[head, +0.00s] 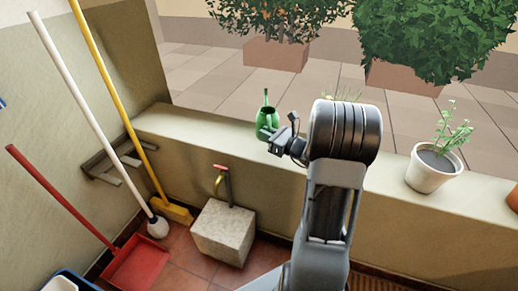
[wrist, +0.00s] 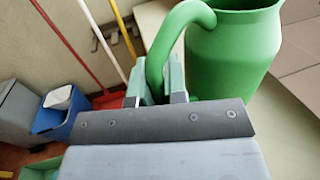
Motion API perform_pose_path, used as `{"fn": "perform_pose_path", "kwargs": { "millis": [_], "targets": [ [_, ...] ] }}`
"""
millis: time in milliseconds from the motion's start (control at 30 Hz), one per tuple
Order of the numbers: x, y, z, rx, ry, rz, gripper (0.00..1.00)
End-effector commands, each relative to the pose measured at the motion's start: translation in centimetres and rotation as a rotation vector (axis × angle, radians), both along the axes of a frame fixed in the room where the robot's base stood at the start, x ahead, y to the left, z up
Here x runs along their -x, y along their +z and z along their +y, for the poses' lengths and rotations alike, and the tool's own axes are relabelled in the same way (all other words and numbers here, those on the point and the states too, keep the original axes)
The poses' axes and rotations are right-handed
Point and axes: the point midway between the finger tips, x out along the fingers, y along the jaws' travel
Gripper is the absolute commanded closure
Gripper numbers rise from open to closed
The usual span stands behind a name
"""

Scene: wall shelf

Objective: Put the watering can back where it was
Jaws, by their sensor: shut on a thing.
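The green watering can (head: 267,120) is at the low wall's ledge, left of my arm in the head view. In the wrist view its body (wrist: 232,55) fills the upper right, and its curved handle (wrist: 160,55) comes down between my fingers. My gripper (head: 277,138) is shut on the handle; its fingertips also show in the wrist view (wrist: 158,82). The can looks upright. I cannot tell whether its base touches the ledge, since my gripper and arm cover part of it.
The ledge (head: 185,122) is clear left of the can. A white potted plant (head: 430,172) stands on it at right. Below are a stone block with a tap (head: 222,232), a red dustpan (head: 140,262) and a yellow broom (head: 176,213). A blue bin (wrist: 62,112) shows in the wrist view.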

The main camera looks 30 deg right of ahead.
Motion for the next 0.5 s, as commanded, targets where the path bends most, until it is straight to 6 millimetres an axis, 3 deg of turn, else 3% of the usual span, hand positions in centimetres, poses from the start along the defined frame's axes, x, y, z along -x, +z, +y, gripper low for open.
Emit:
{"fn": "perform_pose_path", "kwargs": {
  "millis": [33,200,500],
  "targets": [
    [-0.7,-1.1,0.2,0.001,0.002,0.000,1.00],
    [-2.2,-2.8,0.4,0.001,0.001,-0.002,1.00],
    [-3.0,-3.6,0.5,0.002,0.001,-0.003,1.00]
  ]
}}
